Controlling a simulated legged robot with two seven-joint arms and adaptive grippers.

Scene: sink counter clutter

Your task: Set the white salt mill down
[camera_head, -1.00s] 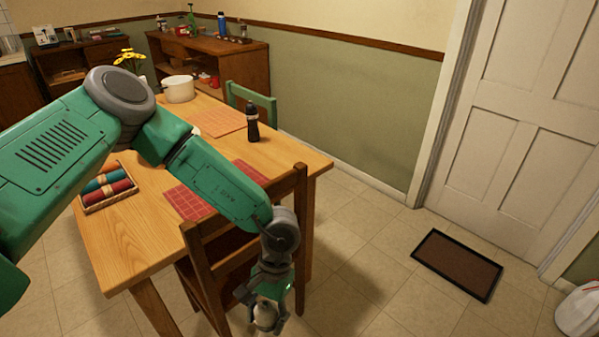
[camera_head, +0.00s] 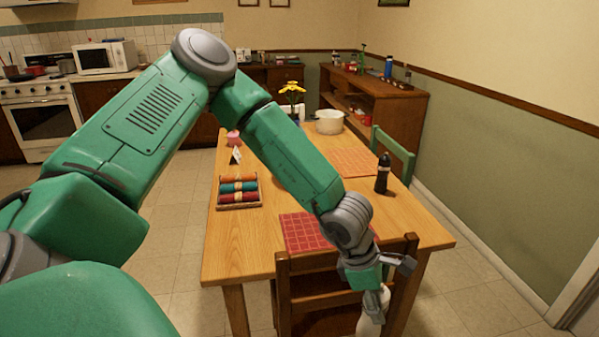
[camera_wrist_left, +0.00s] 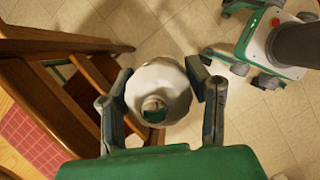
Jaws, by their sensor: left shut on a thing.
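The white salt mill (camera_head: 371,312) hangs upright or nearly so below my left gripper (camera_head: 378,290), in front of the wooden table and beside the chair. In the left wrist view the white mill (camera_wrist_left: 172,82) sits between the two fingers of my left gripper (camera_wrist_left: 160,95), which are shut on it. The mill is off the table, with floor tiles behind it. Its lower end is cut off by the bottom edge of the head view. My right gripper is not in view.
A wooden chair (camera_head: 345,268) stands close to the held mill. The table's left front part is bare. A green chair (camera_head: 392,155) stands behind.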

